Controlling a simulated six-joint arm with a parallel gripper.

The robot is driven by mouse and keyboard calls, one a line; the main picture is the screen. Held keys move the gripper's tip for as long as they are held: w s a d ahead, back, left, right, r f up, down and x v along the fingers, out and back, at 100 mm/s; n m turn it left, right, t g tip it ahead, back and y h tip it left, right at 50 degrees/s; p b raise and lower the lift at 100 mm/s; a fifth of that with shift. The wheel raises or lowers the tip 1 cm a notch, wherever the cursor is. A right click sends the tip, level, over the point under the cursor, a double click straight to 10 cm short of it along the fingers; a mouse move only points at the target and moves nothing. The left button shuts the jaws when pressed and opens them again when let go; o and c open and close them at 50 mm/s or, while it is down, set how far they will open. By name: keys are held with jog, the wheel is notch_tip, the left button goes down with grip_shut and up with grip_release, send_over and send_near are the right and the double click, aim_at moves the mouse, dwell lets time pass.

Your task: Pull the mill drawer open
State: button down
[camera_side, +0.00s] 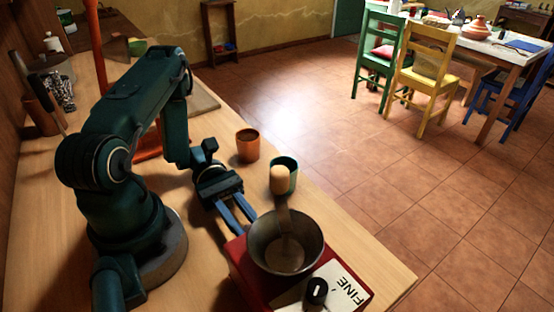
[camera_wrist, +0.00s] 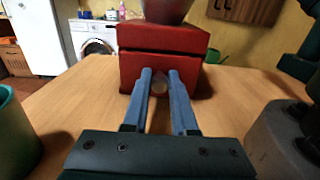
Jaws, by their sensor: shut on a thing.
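The mill is a red box with a metal bowl on top (camera_side: 238,262); its red front also fills the middle of the wrist view (camera_wrist: 160,38). A crank with a pale wooden knob (camera_side: 280,180) rises from the bowl. The drawer front (camera_wrist: 200,82) is the lower red part, with a small round knob (camera_wrist: 159,88) at its middle. My gripper (camera_wrist: 160,76) has its two blue fingers shut on this knob, one on each side. In the side view my gripper (camera_side: 243,220) reaches the mill's near side, where the drawer is hidden.
An orange cup (camera_side: 248,145) and a teal cup (camera_side: 291,165) stand beside my gripper, near the counter's edge. A green container (camera_wrist: 14,135) is close on the left in the wrist view. The wooden counter between my gripper and the mill is bare (camera_wrist: 90,105).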

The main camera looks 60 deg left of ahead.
jog(key=shift+a, duration=1.75)
jog(key=c, duration=0.7)
grip_release()
